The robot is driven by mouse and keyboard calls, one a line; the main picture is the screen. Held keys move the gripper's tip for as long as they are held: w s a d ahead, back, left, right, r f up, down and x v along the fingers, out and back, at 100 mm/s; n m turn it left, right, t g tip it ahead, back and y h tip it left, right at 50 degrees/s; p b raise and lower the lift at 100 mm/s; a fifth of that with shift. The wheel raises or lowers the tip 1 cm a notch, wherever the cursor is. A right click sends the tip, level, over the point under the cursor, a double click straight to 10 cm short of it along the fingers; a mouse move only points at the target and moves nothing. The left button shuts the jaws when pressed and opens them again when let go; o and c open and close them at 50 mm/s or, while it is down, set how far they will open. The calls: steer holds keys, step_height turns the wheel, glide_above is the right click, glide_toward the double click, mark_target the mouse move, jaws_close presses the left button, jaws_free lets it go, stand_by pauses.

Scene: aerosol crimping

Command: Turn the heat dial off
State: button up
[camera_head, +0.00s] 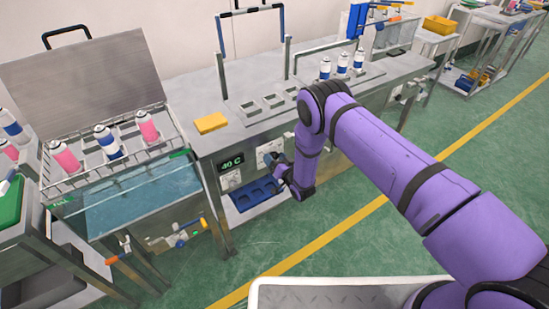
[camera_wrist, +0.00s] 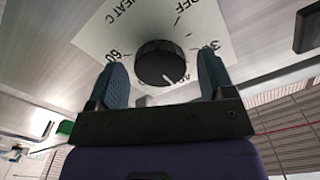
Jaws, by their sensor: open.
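The heat dial (camera_wrist: 160,66) is a round black knob on a white plate (camera_wrist: 95,40) lettered HEAT C, with OFF and number marks around it. A small white mark at the knob's edge sits beside the 40, away from OFF. My gripper (camera_wrist: 163,74) is open, with one finger on each side of the knob; I cannot tell whether either touches it. In the head view my gripper (camera_head: 273,162) is at the front panel of the metal bench, and the dial is hidden there. A dark display (camera_head: 231,162) left of it reads 40 C.
A water bath (camera_head: 140,205) with a rack of cans stands left of the bench. A blue tray (camera_head: 256,193) sits below my gripper. A yellow block (camera_head: 211,123) and several cans are on the bench top. The green floor in front has open room.

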steer(key=shift+w+a, duration=0.3)
steer(key=shift+w, duration=0.1)
steer(key=c, duration=0.9)
steer(key=shift+n, duration=0.3)
